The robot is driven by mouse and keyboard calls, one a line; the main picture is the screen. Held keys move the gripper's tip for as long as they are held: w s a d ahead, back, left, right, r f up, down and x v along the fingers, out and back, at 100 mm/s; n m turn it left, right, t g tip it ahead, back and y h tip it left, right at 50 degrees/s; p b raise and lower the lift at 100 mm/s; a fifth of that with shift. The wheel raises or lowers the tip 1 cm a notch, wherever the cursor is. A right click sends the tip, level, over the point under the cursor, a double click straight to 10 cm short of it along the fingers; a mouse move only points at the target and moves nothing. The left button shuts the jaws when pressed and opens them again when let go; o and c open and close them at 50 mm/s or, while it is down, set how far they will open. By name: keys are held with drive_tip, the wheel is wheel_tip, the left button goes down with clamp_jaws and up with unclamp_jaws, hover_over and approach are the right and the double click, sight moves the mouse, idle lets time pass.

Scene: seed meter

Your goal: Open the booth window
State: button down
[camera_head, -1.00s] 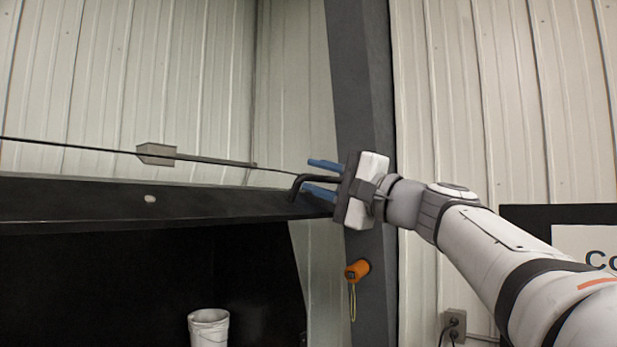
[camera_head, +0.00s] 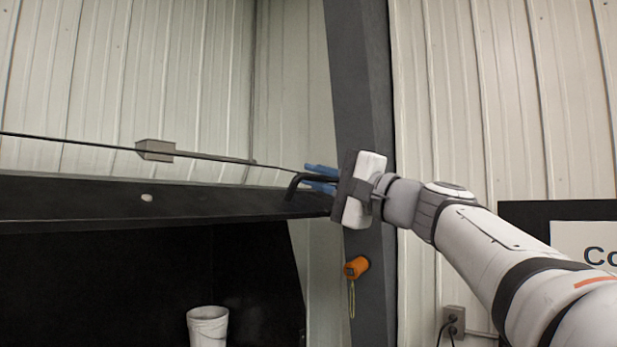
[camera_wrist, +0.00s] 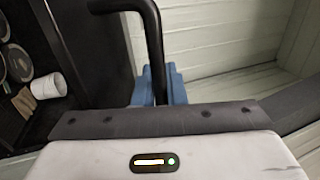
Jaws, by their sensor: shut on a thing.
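The booth (camera_head: 60,200) is a black frame at the left in the head view, with a thin dark edge line running above its top beam; I cannot tell whether that line is the window's edge. A bent black handle (camera_head: 293,187) stands at the beam's right end. My gripper (camera_head: 318,179) reaches it from the right, its blue fingers shut on the handle. In the wrist view the handle (camera_wrist: 155,45) comes down between the blue fingers (camera_wrist: 160,88). The fingers hide part of the handle.
A white bucket (camera_head: 208,326) stands inside the dark booth, below the beam. A grey post (camera_head: 365,110) rises behind my gripper, with an orange device (camera_head: 356,267) on it. A framed sign (camera_head: 580,240) and a wall outlet (camera_head: 453,320) are at the right.

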wheel_tip(320, 180, down, 7)
drive_tip(key=w+a+b, duration=0.1)
drive_tip(key=b, duration=0.4)
drive_tip(key=shift+a+b, duration=0.15)
drive_tip(key=shift+b, duration=0.2)
drive_tip(key=c, duration=1.5)
unclamp_jaws()
